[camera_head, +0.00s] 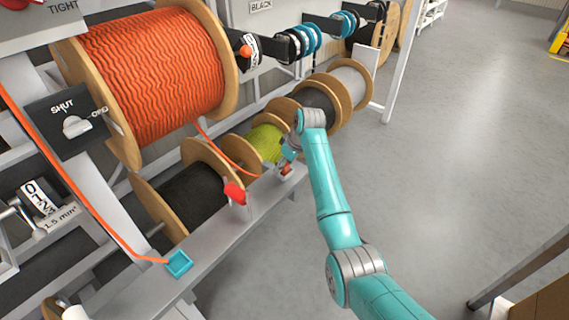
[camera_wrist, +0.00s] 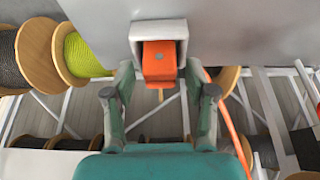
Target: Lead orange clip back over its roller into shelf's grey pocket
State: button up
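The orange clip (camera_wrist: 160,62) sits inside the square opening of the grey pocket (camera_wrist: 137,35), its end sticking out toward my gripper. In the head view the clip (camera_head: 286,169) is a small orange patch at the shelf's (camera_head: 225,232) far end, partly hidden by my gripper. My gripper (camera_wrist: 162,95) is open, its two fingers apart on either side of the clip's end, with gaps to it. The gripper (camera_head: 289,152) also shows in the head view. Orange cable (camera_head: 222,147) runs from the large orange reel (camera_head: 155,65) toward the clip. I cannot make out a roller under it.
A red piece (camera_head: 234,192) stands on the shelf. Black (camera_head: 193,193) and yellow-green (camera_head: 266,141) reels stand behind.

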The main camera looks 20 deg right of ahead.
jog(key=shift+r, duration=0.1)
jog(key=v, duration=1.1)
jog(key=shift+r, duration=0.4)
jog(key=shift+s+f, duration=0.1)
jog(key=shift+s, duration=0.15)
